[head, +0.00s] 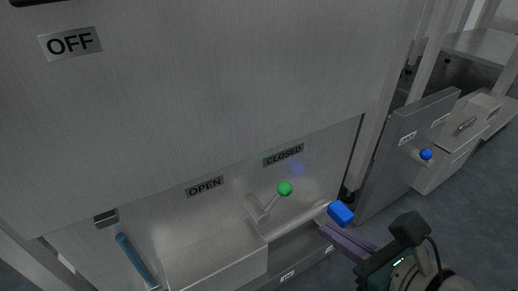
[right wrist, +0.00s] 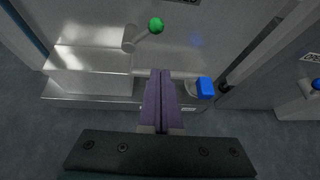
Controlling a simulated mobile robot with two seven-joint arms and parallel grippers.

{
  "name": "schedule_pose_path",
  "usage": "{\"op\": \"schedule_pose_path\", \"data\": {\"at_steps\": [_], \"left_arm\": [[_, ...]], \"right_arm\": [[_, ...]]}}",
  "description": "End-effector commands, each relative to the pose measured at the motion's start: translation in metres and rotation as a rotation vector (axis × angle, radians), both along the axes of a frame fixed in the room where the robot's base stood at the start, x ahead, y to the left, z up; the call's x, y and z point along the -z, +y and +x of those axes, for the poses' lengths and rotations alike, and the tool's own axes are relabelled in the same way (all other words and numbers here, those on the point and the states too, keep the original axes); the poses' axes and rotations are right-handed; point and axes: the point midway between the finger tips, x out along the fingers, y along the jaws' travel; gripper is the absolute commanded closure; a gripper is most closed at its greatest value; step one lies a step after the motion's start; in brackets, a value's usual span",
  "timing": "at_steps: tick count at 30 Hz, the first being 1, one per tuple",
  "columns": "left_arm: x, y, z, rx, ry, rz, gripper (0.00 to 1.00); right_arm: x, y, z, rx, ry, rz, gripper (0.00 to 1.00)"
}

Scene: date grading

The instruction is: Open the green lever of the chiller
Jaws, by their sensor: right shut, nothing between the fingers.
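The green lever has a round green knob (head: 285,188) on a short grey arm from a pivot low on the chiller's metal front (head: 230,110). The arm tilts up and right, with the knob just below the CLOSED label (head: 283,155); the OPEN label (head: 205,187) is to the left. The green knob also shows at the top of the right wrist view (right wrist: 156,25). My right gripper (head: 328,231) is shut and empty, its purple fingers below and right of the knob, apart from it. In the right wrist view the fingertips (right wrist: 160,74) point toward the panel below the knob. My left gripper is not in view.
A blue block-shaped knob (head: 340,213) sits close beside my right fingers. A metal box-like ledge (head: 215,262) juts out below the lever. A blue bar handle (head: 132,253) is at left. A grey cabinet with a blue ball knob (head: 426,154) stands at right.

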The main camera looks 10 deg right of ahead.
Motion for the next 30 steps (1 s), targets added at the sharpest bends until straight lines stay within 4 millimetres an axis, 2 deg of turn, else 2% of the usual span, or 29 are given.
{"op": "schedule_pose_path", "data": {"at_steps": [1, 4, 20, 23, 30], "left_arm": [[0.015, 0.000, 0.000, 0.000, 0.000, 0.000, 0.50], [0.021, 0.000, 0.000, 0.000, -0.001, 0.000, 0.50], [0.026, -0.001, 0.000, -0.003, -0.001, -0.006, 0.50], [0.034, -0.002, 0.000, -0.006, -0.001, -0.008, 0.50], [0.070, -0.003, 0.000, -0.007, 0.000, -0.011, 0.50]], "right_arm": [[0.016, 0.001, 0.000, -0.018, -0.006, -0.017, 1.00], [0.024, 0.002, 0.000, -0.044, -0.014, -0.041, 1.00], [0.028, 0.003, 0.004, -0.055, -0.018, -0.050, 1.00], [0.035, 0.007, 0.015, -0.056, -0.020, -0.050, 1.00], [0.062, 0.019, 0.057, -0.055, -0.021, -0.050, 1.00]]}}
